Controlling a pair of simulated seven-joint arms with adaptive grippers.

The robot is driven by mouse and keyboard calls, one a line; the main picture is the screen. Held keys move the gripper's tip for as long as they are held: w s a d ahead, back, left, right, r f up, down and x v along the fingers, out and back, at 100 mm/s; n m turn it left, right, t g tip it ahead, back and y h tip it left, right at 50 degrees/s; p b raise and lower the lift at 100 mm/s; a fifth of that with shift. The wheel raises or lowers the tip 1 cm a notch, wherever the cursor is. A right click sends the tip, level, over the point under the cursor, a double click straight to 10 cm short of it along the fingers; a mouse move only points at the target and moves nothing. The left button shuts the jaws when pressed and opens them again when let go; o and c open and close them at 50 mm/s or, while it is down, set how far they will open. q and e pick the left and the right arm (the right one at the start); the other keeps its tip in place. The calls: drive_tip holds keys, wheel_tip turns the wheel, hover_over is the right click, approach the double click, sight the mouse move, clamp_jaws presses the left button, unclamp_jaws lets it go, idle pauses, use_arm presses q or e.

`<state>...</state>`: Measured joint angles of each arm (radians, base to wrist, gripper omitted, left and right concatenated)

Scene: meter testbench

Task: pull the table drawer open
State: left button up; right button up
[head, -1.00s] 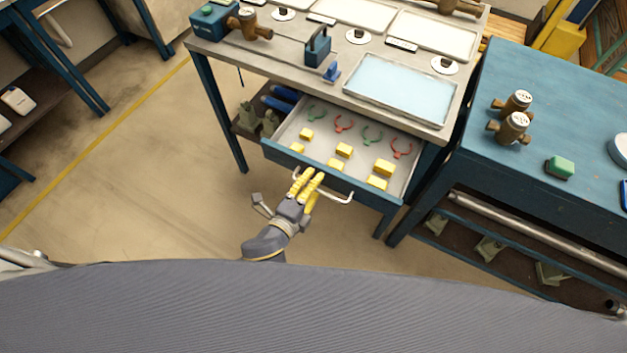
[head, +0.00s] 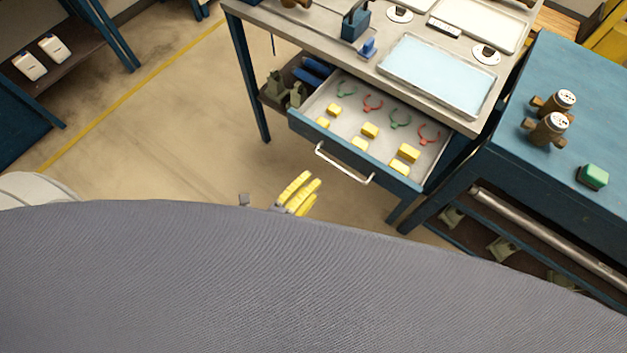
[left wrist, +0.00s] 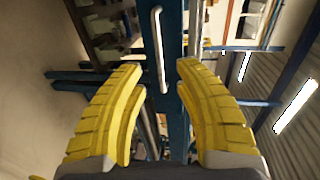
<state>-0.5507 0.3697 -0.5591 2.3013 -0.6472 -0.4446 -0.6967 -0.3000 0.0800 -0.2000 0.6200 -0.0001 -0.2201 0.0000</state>
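The table drawer (head: 347,158) stands pulled out from under the grey-topped table (head: 400,55). Yellow blocks and red and green ring-shaped pieces lie inside it. Its pale bar handle (head: 343,166) is on the blue front. My left gripper (head: 304,184) is in front of the handle and apart from it, its lower part hidden by my own body. In the left wrist view its yellow fingers (left wrist: 160,75) are spread with nothing between them, and the handle (left wrist: 158,50) is beyond the fingertips. My right gripper does not show.
A blue bench (head: 570,110) with brass-coloured meters (head: 548,128) and a green-topped block (head: 592,176) stands close on the right. The table top carries a light-blue tray (head: 437,75). The floor left of the drawer is clear.

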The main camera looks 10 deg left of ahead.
use_arm(q)
drive_tip(key=shift+s, duration=0.15)
approach(343, 171)
drive_tip(key=x, duration=1)
drive_tip(key=shift+w+f, duration=0.15)
drive_tip(key=shift+w, duration=0.1)
idle(1.1)
drive_tip(key=shift+o, duration=0.3)
clamp_jaws()
